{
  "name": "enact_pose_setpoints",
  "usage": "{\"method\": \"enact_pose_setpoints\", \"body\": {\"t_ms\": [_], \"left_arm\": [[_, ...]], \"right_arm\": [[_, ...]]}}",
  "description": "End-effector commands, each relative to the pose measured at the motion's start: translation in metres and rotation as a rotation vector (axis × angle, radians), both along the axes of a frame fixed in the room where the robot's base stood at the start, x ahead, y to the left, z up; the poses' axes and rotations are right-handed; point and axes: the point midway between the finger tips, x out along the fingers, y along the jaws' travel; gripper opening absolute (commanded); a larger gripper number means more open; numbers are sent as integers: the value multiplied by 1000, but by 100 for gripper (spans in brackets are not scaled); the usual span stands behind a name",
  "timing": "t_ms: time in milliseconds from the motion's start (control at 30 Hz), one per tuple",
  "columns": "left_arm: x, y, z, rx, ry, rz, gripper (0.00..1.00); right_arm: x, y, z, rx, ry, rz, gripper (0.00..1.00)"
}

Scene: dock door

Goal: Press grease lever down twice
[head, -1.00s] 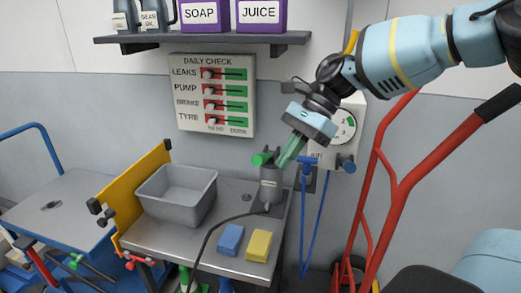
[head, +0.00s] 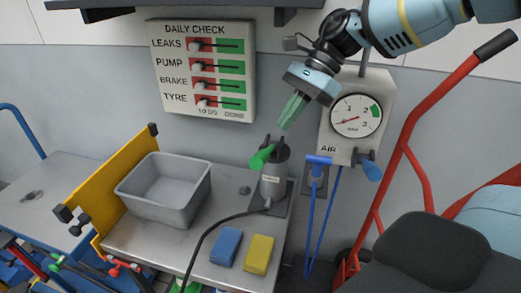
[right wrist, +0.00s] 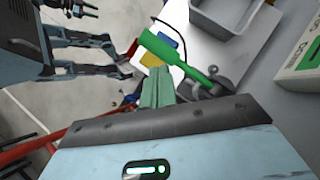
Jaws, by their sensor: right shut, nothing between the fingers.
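The grease pump (head: 273,180) is a grey cylinder on a plate at the right back of the steel bench. Its lever has a green grip (head: 262,156), which points left and towards me from the pump's top. The green grip also shows in the right wrist view (right wrist: 170,50), just beyond the fingertips. My right gripper (head: 287,120) is shut and empty, its green fingers pointing down. It is above and slightly right of the lever grip, apart from it in the head view. The right wrist view shows the shut fingers (right wrist: 156,88). My left gripper is not in the head view.
A grey bin (head: 165,212) and blue (head: 226,247) and yellow (head: 258,253) blocks sit on the bench. A black hose (head: 215,228) leaves the pump. An air gauge (head: 356,115) and blue hose handle (head: 318,161) are right of it. A red hand truck (head: 404,150) stands farther right.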

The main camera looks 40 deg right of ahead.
Motion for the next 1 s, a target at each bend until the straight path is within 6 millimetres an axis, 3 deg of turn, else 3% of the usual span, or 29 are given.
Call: {"method": "enact_pose_setpoints", "body": {"t_ms": [467, 1000], "left_arm": [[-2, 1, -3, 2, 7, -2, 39], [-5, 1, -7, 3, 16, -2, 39]], "right_arm": [[0, 2, -2, 0, 1, 1, 0], [3, 34, -46, -2, 3, 1, 0]]}}
